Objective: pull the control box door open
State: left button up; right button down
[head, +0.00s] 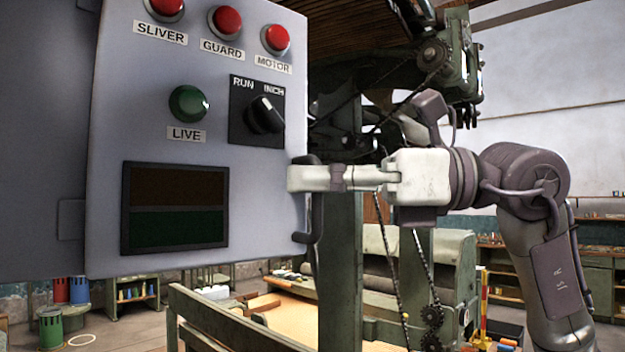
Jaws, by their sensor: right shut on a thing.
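The control box door (255,190) is a grey panel filling the left half of the head view. It bears red SLIVER, GUARD and MOTOR buttons, a green LIVE button, a RUN/INCH knob (264,115) and a dark two-part display (175,208). A dark bar handle (305,235) stands at the door's right edge. My right gripper (306,178) reaches in from the right and is shut on the handle, covering its middle. My left gripper is out of view.
A darker grey box surface (40,150) lies left of the door, with hinge-like plates at the door's left edge. A green machine frame (340,260) with chains and sprockets stands close behind my right gripper. Bins (52,328) and shelves are farther back.

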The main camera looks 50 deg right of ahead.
jog(key=c, duration=1.3)
grip_release()
jog(key=shift+s+r, duration=0.2)
jog(key=shift+r, duration=0.05)
jog(key=shift+o, duration=0.5)
jog(key=shift+a, duration=0.1)
jog(key=v, duration=1.2)
jog(key=shift+f, duration=0.2)
jog(key=shift+w, duration=0.1)
